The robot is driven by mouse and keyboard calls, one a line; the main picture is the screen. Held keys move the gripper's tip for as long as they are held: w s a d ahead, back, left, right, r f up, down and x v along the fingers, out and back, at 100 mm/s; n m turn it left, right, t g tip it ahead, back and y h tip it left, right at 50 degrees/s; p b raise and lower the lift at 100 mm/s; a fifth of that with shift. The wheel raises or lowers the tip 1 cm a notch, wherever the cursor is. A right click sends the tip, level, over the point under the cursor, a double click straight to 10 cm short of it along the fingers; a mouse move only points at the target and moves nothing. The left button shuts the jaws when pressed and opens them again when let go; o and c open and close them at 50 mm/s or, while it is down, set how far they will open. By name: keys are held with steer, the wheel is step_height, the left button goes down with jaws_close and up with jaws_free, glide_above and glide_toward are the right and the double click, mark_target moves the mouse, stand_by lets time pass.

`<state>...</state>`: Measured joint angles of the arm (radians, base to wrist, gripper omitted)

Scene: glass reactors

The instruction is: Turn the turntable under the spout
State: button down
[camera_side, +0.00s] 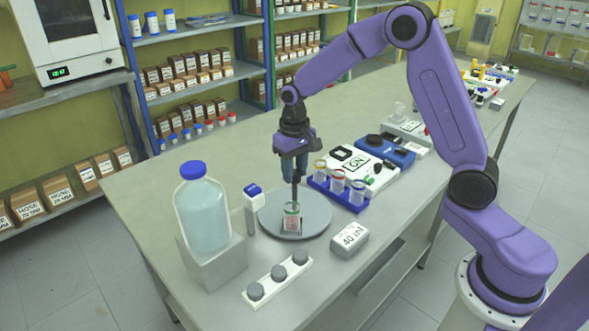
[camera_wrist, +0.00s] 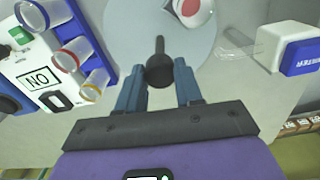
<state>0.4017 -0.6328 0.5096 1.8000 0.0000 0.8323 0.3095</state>
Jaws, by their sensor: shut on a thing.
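The grey round turntable (camera_side: 318,218) lies flat on the bench and also fills the upper middle of the wrist view (camera_wrist: 120,30). A dark upright handle (camera_wrist: 160,72) stands at its edge. My gripper (camera_side: 295,178) points down with its blue fingers shut on the handle; in the wrist view the fingers (camera_wrist: 159,84) are on either side of it. A small glass beaker (camera_side: 291,220) with a red mark stands on the turntable; it is partly cut off in the wrist view (camera_wrist: 192,10). The blue-topped white water dispenser (camera_side: 252,210) stands left of the turntable; its clear spout (camera_wrist: 238,42) is apart from the beaker.
A blue rack (camera_side: 340,193) of glass tubes stands close right of the turntable. A white "40 ml" block (camera_side: 349,240) is in front right. A large blue-capped bottle (camera_side: 202,212) stands left on a block. A white strip with grey knobs (camera_side: 277,281) lies in front.

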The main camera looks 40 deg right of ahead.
steer(key=shift+m, duration=4.1)
steer(key=c, duration=0.7)
jaws_free()
steer(key=shift+c, duration=0.2)
step_height(320, 180, up, 18)
steer(key=shift+f, duration=0.25)
